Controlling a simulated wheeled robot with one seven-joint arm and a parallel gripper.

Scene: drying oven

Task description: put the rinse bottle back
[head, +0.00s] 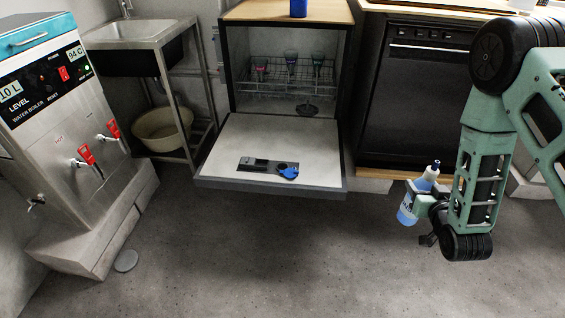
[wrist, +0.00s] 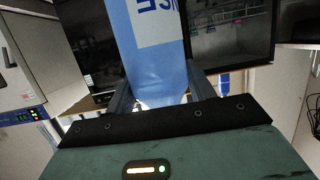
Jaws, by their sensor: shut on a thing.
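The rinse bottle (head: 408,215) is a translucent bottle with blue liquid and a blue-and-white top. It is held at the end of my arm at the right of the head view, in the air over the floor. In the wrist view the bottle (wrist: 150,50) shows close up as a blue body with a white label, between the two fingers. My gripper (wrist: 160,90) is shut on it.
Inside is a wire rack (head: 275,80) with several flasks. A water boiler (head: 65,130) stands left, a sink (head: 130,32) behind it. The middle floor is clear.

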